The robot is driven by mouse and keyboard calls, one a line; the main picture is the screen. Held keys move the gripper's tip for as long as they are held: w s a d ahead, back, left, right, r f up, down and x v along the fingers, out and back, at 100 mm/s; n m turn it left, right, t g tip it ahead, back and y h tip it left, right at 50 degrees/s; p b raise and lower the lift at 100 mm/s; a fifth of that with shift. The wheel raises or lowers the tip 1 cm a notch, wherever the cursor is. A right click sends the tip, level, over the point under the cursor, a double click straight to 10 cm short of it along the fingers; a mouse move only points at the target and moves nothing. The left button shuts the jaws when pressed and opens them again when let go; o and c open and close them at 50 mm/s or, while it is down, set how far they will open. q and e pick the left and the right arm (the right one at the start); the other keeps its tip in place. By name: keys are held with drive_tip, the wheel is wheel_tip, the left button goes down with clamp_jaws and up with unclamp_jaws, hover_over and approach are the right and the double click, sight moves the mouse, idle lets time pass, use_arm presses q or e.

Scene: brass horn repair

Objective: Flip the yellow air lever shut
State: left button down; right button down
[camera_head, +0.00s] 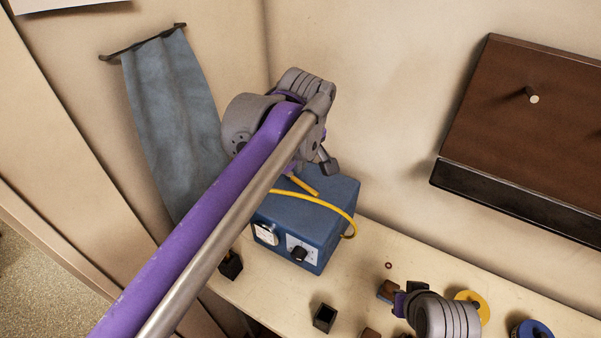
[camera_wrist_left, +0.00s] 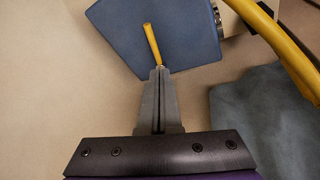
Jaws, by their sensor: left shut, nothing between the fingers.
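The yellow air lever (camera_head: 304,185) sticks up from the top of a blue box (camera_head: 338,193) on the bench. It also shows in the left wrist view (camera_wrist_left: 152,44), its lower end right at my fingertips. My left gripper (camera_head: 328,166) is over the back of the box, partly hidden by its own wrist. In the left wrist view my left gripper (camera_wrist_left: 158,72) has its fingers together with nothing between them. I cannot tell whether the fingertips touch the lever. My right wrist (camera_head: 440,318) shows at the bottom right; its fingers cannot be made out clearly.
A yellow hose (camera_head: 325,203) curves across the box. A gauge (camera_head: 266,234) and a dark knob (camera_head: 299,253) are on its front. Small dark blocks (camera_head: 324,317) and yellow (camera_head: 474,304) and blue discs stand on the bench. A blue cloth (camera_head: 172,115) hangs on the wall.

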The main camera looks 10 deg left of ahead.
use_arm(q)
drive_tip(key=v, duration=0.3)
drive_tip(key=shift+s+d+r, duration=0.1)
drive_tip(key=shift+r, duration=0.15)
